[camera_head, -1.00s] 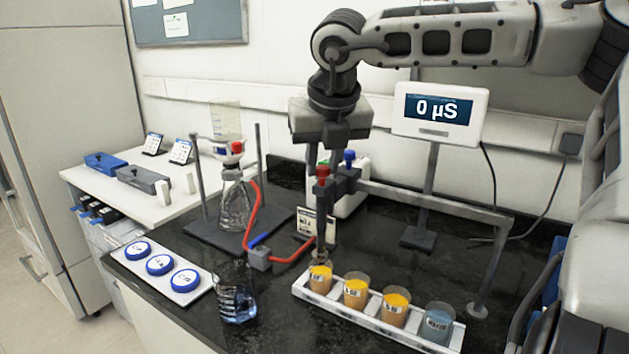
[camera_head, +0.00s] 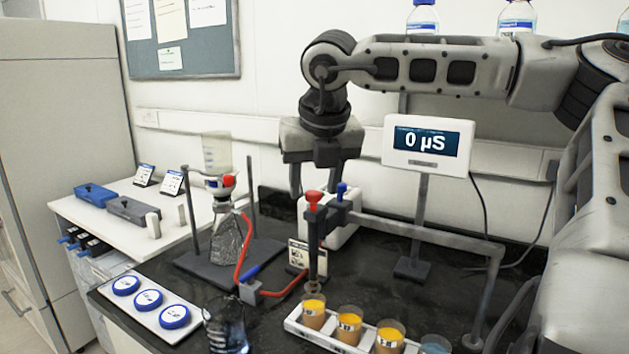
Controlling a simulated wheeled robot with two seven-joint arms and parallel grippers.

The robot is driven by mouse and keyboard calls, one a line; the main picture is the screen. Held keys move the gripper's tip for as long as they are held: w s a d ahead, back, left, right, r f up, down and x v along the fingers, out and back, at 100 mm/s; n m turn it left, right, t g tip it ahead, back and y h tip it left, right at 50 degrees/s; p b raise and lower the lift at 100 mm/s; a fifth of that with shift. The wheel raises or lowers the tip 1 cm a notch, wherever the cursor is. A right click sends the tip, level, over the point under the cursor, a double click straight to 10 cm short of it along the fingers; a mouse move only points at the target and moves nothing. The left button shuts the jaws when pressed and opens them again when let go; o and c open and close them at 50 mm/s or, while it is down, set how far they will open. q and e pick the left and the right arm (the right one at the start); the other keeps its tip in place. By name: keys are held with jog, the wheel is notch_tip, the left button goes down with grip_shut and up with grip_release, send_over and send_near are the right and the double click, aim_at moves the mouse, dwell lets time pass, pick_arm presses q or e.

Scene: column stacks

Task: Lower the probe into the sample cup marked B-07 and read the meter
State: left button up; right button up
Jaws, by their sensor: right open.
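The probe (camera_head: 313,235) is a dark upright rod with a red knob on top, held on a grey stand arm beside a blue knob. Its ringed tip overlaps the rim of the leftmost orange cup (camera_head: 313,315); I cannot tell whether it is inside. Two more orange cups (camera_head: 350,325) (camera_head: 390,337) and a blue cup (camera_head: 435,345) stand in the same row. Their labels are too small to read, so I cannot pick out B-07. The meter (camera_head: 426,142) reads 0 µS. My right gripper (camera_head: 318,180) is open around or just above the red knob, fingers partly hidden. My left gripper is out of view.
A white rack (camera_head: 296,326) holds the cups. A flask on a stand (camera_head: 228,240) with a red tube is left of the probe. A glass vessel (camera_head: 226,325) and a white tray of blue-capped jars (camera_head: 150,305) stand at the front left. Dark bench lies right of the rack.

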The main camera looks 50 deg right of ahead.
jog(key=v, duration=1.6)
jog(key=shift+b, duration=0.4)
jog(key=shift+d, duration=0.1)
